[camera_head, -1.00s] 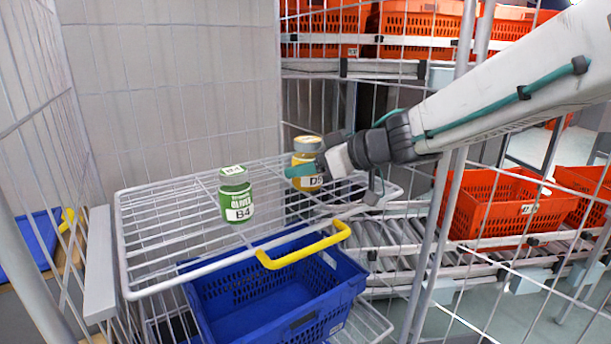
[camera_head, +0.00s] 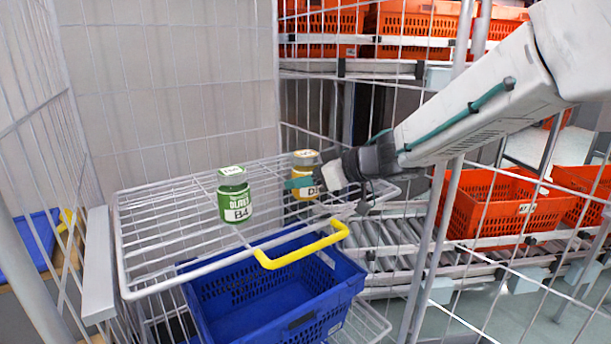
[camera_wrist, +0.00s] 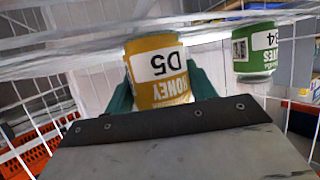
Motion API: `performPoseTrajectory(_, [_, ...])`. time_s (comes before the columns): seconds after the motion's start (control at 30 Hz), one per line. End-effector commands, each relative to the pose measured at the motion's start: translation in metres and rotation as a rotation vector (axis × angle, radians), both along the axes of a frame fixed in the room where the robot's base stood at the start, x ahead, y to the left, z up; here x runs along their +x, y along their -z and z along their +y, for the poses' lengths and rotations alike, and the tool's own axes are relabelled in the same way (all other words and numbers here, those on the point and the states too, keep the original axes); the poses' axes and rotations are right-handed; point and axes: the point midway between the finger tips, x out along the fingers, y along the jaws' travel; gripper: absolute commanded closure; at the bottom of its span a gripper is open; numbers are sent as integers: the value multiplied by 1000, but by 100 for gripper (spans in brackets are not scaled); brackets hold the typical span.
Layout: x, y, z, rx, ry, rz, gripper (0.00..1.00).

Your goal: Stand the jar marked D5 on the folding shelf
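The jar looks upright. I cannot tell whether its base touches the wires.
A green jar marked B4 (camera_head: 234,195) stands on the shelf left of the D5 jar. Mesh walls enclose the shelf. Orange totes (camera_head: 490,205) are on the right. The shelf's left part is clear.

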Motion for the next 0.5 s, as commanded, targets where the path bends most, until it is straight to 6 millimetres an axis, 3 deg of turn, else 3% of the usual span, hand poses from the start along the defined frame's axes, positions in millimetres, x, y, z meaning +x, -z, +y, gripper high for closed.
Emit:
performPoseTrajectory(0.07, [0,-1,0,0,0,0,25])
performPoseTrajectory(0.4, [0,-5,0,0,1,-2,25])
performPoseTrajectory(0.5, [-5,-9,-10,0,2,-4,25])
